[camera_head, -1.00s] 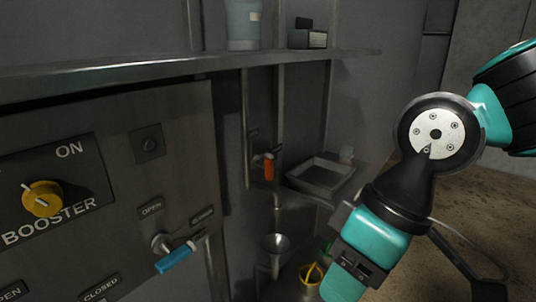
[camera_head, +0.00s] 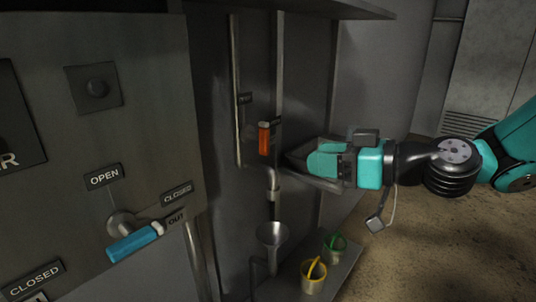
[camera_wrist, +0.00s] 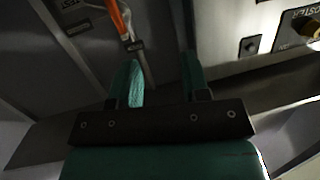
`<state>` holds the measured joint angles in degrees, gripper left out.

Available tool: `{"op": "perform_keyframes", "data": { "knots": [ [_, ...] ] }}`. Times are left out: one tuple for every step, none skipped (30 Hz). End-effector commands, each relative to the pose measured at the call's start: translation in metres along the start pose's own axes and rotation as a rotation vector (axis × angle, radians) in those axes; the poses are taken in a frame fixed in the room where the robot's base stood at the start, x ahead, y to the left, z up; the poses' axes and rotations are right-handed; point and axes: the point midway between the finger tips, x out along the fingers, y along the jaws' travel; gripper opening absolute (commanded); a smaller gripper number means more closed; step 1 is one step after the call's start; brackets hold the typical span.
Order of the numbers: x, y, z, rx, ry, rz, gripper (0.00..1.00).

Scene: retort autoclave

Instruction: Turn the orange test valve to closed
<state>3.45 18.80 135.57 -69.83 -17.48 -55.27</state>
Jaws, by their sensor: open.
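The orange test valve (camera_head: 264,138) is a small orange handle hanging upright on a pipe, with small dark labels near it. In the wrist view the orange handle (camera_wrist: 120,18) shows at the top, beyond the fingers and left of centre. My gripper (camera_head: 308,158) is to the right of the valve in the head view, apart from it and pointing left. In the wrist view my gripper (camera_wrist: 163,80) shows two teal fingers spread with nothing between them.
A panel at left carries a blue handle (camera_head: 136,243) with OPEN and CLOSED labels. A funnel (camera_head: 272,234) is below the valve. A yellow-handled cup (camera_head: 314,278) and a green cup (camera_head: 335,246) stand lower right. A shelf (camera_head: 300,8) runs overhead; a tray is behind my gripper.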

Motion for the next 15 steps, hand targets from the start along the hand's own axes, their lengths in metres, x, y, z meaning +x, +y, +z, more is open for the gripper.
{"op": "perform_keyframes", "data": {
  "knots": [
    [0.001,0.021,0.011,-0.01,0.061,0.053,0.43],
    [0.0,0.03,0.011,-0.021,0.092,0.081,0.43],
    [-0.001,0.04,0.011,-0.033,0.125,0.112,0.43],
    [-0.002,0.045,0.01,-0.039,0.144,0.131,0.43],
    [-0.002,0.05,0.009,-0.044,0.157,0.146,0.43],
    [-0.001,0.053,0.007,-0.049,0.168,0.157,0.43],
    [0.001,0.055,0.005,-0.052,0.173,0.163,0.43],
    [0.003,0.056,0.004,-0.053,0.175,0.164,0.43],
    [0.008,0.056,0.002,-0.054,0.175,0.164,0.43],
    [0.013,0.056,0.0,-0.054,0.175,0.163,0.43],
    [0.018,0.057,-0.001,-0.054,0.175,0.161,0.43],
    [0.026,0.057,-0.003,-0.055,0.175,0.16,0.43],
    [0.032,0.059,-0.004,-0.054,0.174,0.16,0.43],
    [0.038,0.059,-0.006,-0.054,0.174,0.159,0.43],
    [0.048,0.061,-0.008,-0.055,0.173,0.159,0.43]
  ]
}}
